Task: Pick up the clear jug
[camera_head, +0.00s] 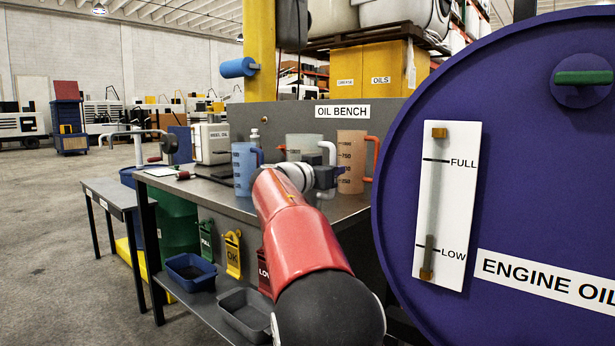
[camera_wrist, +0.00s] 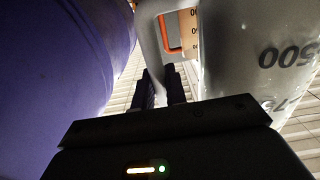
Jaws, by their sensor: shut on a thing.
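The clear jug (camera_head: 301,147) is behind my wrist on the oil bench, between a blue jug (camera_head: 243,165) and an orange jug (camera_head: 351,158). Its white handle (camera_head: 329,152) points right. My gripper (camera_head: 328,178) is at the handle's lower part. In the wrist view the jug's grey, marked wall (camera_wrist: 250,60) fills the right side, and its handle (camera_wrist: 150,40) runs down between the fingers of my gripper (camera_wrist: 160,92), which are shut on it. My arm hides the jug's base, so I cannot tell whether it touches the bench.
A large purple engine oil drum (camera_head: 500,205) stands close on the right. The steel bench top (camera_head: 212,194) has bare room at its front left. A white canister (camera_head: 211,142) stands at the back left. Trays (camera_head: 191,270) sit on the lower shelf.

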